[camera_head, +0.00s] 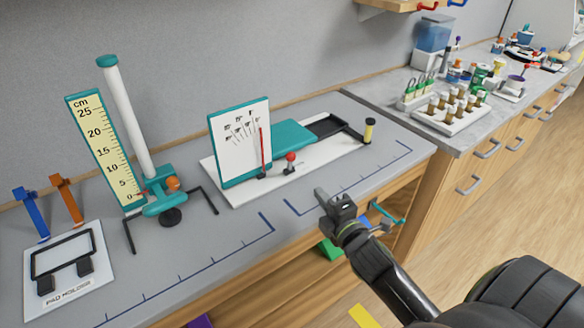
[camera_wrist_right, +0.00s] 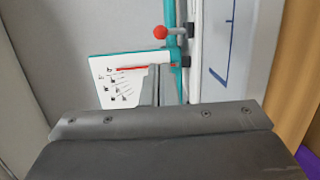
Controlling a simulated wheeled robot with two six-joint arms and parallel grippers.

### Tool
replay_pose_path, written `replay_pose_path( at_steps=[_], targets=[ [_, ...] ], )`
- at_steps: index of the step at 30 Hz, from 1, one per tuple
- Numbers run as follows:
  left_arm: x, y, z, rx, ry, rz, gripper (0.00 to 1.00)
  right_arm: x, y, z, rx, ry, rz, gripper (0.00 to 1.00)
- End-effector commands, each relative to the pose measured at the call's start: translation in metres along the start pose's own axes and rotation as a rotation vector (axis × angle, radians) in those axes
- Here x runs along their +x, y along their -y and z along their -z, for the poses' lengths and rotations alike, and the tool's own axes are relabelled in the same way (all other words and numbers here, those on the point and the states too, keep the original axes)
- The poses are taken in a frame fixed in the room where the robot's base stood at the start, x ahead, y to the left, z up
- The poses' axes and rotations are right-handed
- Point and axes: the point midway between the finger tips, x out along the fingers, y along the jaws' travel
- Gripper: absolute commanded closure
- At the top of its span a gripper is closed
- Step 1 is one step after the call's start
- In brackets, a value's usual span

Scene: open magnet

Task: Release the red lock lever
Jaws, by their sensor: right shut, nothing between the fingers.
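A small lever with a red ball knob (camera_head: 291,157) stands on the white base of the teal device (camera_head: 290,137). The knob also shows in the right wrist view (camera_wrist_right: 160,32), on a short grey stem. My left gripper is not in view.
A teal stand with a white tube (camera_head: 128,115) and a cm scale (camera_head: 104,150) stands to the left. A pad holder (camera_head: 68,262) lies at front left. A yellow-black post (camera_head: 368,131) stands at the device's right end. The marked front tabletop is mostly clear.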

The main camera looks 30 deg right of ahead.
Motion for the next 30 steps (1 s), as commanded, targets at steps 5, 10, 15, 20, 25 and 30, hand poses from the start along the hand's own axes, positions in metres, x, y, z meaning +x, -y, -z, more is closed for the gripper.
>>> replay_pose_path(
  at_steps=[5, 10, 15, 20, 25, 30],
  targets=[
    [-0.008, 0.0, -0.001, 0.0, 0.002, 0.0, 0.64, 0.025, -0.002, 0.0, 0.004, 0.001, 0.001, 1.0],
    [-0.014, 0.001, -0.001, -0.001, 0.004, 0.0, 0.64, 0.058, -0.001, 0.0, 0.005, 0.001, 0.002, 1.0],
    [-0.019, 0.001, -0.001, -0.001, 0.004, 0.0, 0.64, 0.088, -0.001, 0.0, 0.005, 0.001, 0.002, 1.0],
    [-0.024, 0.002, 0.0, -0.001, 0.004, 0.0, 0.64, 0.112, -0.001, 0.0, 0.006, 0.001, 0.003, 1.0],
    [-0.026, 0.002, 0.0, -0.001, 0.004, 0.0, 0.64, 0.128, 0.001, 0.0, 0.006, 0.001, 0.004, 1.0],
    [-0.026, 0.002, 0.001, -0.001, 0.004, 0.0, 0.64, 0.134, 0.001, 0.0, 0.006, 0.0, 0.003, 1.0]
  ],
)
